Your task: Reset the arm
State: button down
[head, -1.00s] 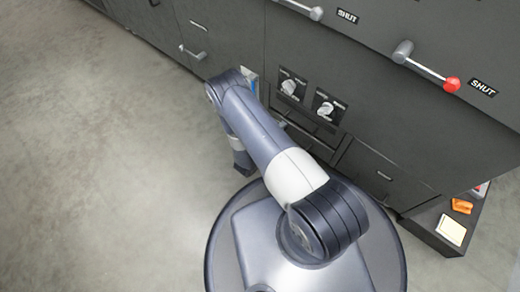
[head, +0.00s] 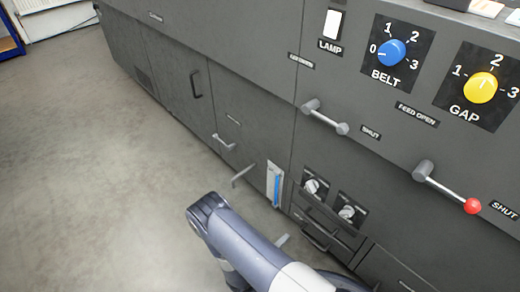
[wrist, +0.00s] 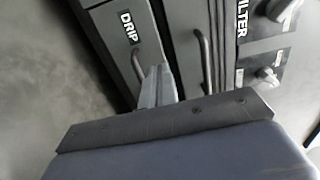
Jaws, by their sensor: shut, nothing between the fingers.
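My arm (head: 235,240) shows at the bottom of the head view, bent, in front of the dark grey cabinet. My gripper (wrist: 158,84) shows in the wrist view with its pale fingers together and nothing between them. It is in front of the cabinet, close to a drawer front marked DRIP (wrist: 127,30) and its bar handle (wrist: 136,63). In the head view the arm hides most of my gripper, so I cannot tell if the fingers touch the cabinet.
The dark cabinet (head: 255,100) runs along the right with levers, including a red-tipped lever (head: 450,190), a blue BELT dial (head: 390,53) and a yellow GAP dial (head: 481,87). White knobs (head: 347,213) are near my arm. The grey floor (head: 90,180) at left is clear.

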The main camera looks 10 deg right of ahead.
aim_at(301, 228)
jog(key=shift+d, duration=0.1)
jog(key=shift+b+x, duration=1.45)
jog(key=shift+x, duration=3.95)
jog(key=shift+w, duration=0.15)
